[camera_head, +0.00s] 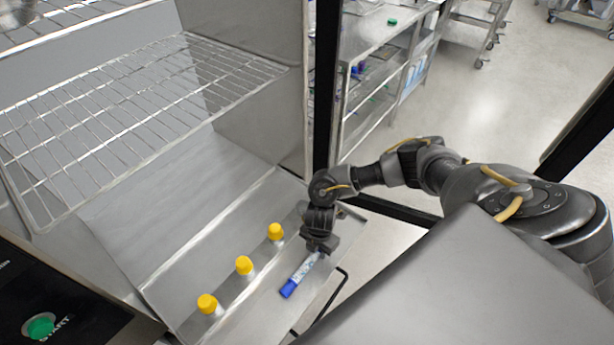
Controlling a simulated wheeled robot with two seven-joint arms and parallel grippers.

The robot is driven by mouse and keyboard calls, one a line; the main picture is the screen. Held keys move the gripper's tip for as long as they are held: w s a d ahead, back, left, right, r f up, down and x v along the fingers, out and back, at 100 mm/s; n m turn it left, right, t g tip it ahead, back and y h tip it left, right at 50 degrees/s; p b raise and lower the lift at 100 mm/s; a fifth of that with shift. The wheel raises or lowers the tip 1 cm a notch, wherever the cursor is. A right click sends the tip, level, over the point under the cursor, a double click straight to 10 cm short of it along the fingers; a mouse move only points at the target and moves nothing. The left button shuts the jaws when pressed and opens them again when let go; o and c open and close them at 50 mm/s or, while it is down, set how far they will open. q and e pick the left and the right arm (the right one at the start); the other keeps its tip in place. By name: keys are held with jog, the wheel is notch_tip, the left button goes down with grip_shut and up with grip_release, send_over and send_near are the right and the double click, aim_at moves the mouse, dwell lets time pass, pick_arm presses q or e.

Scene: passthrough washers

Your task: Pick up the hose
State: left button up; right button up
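I see nothing that I can clearly make out as a hose. My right gripper (319,246) points down over the right end of the steel ledge. A clear tube with a blue cap (289,289) reaches from the ledge up to the gripper's fingertips, which hide its upper end. I cannot tell whether the fingers are shut on the tube or just above it. My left gripper is not in view.
Three yellow-capped bottles (244,265) stand in a row on the steel ledge (242,316). A wire rack (130,115) is above left, and a green start button (40,326) is at lower left. A steel shelf unit (375,50) stands behind, with open floor to its right.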

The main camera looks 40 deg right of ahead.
jog(key=c, duration=0.5)
jog(key=shift+o, duration=0.2)
